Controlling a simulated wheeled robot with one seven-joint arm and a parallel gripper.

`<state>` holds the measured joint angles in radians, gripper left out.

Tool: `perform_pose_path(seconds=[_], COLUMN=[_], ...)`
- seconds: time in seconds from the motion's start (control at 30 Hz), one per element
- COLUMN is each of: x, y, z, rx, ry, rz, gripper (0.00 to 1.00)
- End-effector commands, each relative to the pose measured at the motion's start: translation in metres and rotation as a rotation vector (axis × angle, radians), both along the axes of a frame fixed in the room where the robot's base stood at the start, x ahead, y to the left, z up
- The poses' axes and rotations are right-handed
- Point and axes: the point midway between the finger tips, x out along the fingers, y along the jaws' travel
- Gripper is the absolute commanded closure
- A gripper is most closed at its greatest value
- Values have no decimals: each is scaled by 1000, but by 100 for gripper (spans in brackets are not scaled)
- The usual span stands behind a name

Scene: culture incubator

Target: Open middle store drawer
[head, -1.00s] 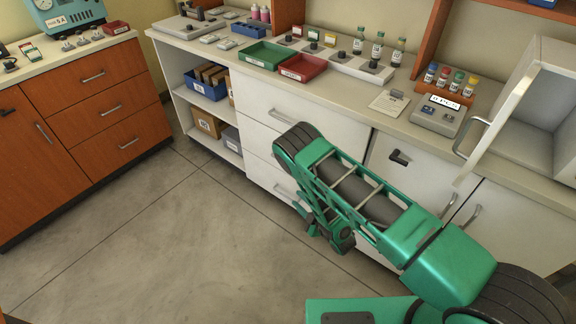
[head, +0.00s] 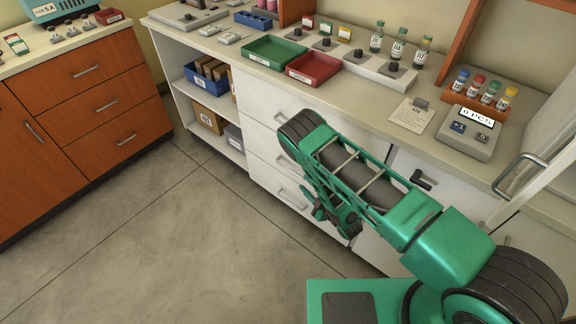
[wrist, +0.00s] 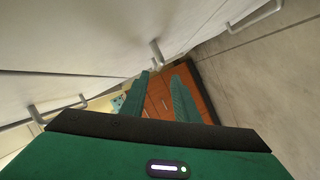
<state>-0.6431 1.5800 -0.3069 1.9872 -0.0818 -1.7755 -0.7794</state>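The white store drawer unit (head: 262,142) stands under the counter at the centre, with its drawers stacked. The middle drawer front (head: 264,172) looks closed; my arm hides its right part and I cannot make out its handle clearly in the head view. My gripper (head: 322,212) hangs low in front of the drawers, small and partly hidden by my arm. In the wrist view my gripper (wrist: 163,78) has two green fingers apart with nothing seen between them. A bar handle (wrist: 156,52) on a white front is just beyond the fingertips, apart from them.
Another handle (wrist: 252,16) is at the upper right of the wrist view. The counter (head: 375,105) carries a green tray (head: 275,53), a red tray (head: 314,68) and a counting scale (head: 468,132). An open white door (head: 545,175) juts out at the right. Floor (head: 170,235) is clear at left.

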Motion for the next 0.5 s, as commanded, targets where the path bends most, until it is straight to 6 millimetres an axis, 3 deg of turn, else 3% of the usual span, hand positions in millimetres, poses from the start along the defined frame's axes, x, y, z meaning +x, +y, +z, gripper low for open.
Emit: perform_pose_path(seconds=[0.17,0.5], x=[10,55], y=[16,58], z=[-3,-16], rx=[1,3], ry=[-1,-1], rz=[11,23], gripper=[72,72])
